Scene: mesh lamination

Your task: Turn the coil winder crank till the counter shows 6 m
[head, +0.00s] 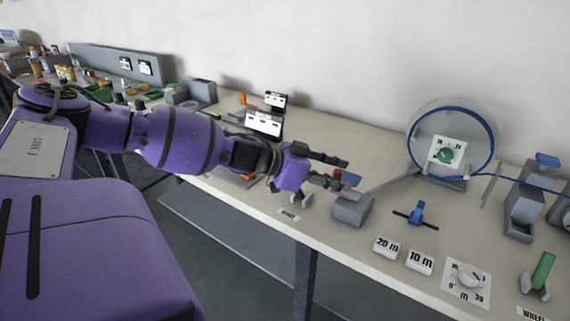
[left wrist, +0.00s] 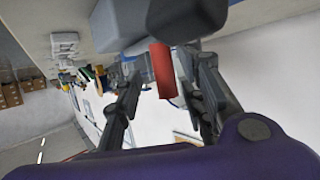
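The coil winder's large clear disc (head: 474,125) stands upright at the right of the table, with blue cable around its rim. A white dial with a green knob (head: 446,155) sits at its middle; its reading is too small to tell. A grey block (head: 352,209) stands at the lower left of the disc, by a grey bar. A red handle (head: 349,177), seemingly the crank's, is above the block. My left gripper (head: 335,170) is open at the red handle. In the left wrist view, the red handle (left wrist: 161,70) lies between the spread fingers, with gaps showing. My right gripper is out of view.
Labels "20 m" (head: 387,246) and "10 m" (head: 420,261), a white dial plate (head: 466,282) and a blue-handled part (head: 416,214) lie in front of the disc. A green-handled tool (head: 542,272) is at the right edge. White signs (head: 264,123) stand behind my arm.

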